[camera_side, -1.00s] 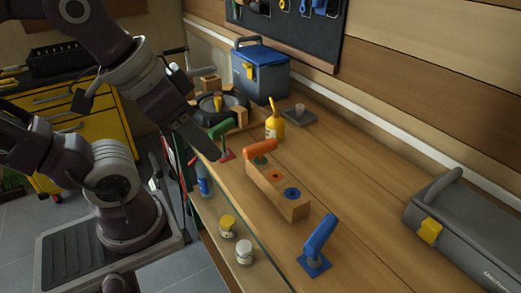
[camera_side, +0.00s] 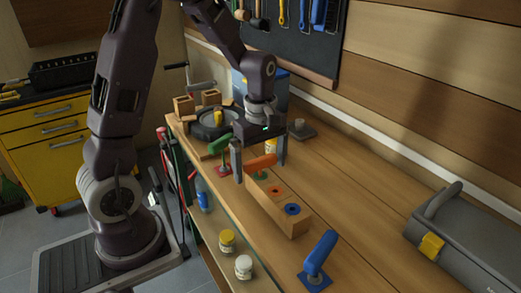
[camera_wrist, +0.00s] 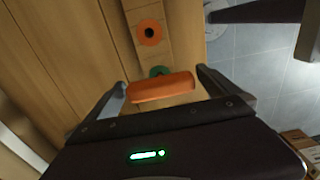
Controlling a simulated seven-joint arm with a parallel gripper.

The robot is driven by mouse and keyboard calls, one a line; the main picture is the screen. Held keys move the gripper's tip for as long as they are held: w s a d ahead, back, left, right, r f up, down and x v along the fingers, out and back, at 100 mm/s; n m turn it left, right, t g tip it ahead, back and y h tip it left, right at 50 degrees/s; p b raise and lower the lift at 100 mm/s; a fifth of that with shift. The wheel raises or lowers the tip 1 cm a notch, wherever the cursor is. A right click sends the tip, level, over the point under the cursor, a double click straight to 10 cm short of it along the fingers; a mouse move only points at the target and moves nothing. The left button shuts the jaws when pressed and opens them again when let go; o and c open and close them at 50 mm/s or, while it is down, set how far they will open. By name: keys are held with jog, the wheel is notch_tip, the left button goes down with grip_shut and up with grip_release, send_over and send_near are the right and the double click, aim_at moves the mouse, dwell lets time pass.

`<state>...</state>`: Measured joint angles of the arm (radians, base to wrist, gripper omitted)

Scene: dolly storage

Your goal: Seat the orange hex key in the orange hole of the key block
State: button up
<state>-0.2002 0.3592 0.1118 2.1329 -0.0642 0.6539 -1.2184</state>
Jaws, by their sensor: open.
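The orange hex key (camera_side: 262,162) stands in or over the green-ringed hole (camera_side: 260,176) at the far end of the wooden key block (camera_side: 292,226). In the wrist view its orange handle (camera_wrist: 160,88) lies crosswise, with part of the green ring (camera_wrist: 158,71) showing beyond it. The orange hole (camera_side: 274,190) in the middle of the block is empty; it also shows in the wrist view (camera_wrist: 149,32). My gripper (camera_side: 259,163) is open, with one finger on each side of the orange handle, apart from it in the wrist view.
A blue-handled key (camera_side: 320,253) stands on a blue base near the block's near end. A green-handled key (camera_side: 220,143) on a red base is left of my gripper. The blue hole (camera_side: 292,209) is empty. A grey case (camera_side: 465,235) lies at right.

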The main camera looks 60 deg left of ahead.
notch_tip(320, 180, down, 2)
jog(key=c, duration=1.5)
jog(key=shift+r, duration=1.55)
jog(key=shift+r, duration=2.25)
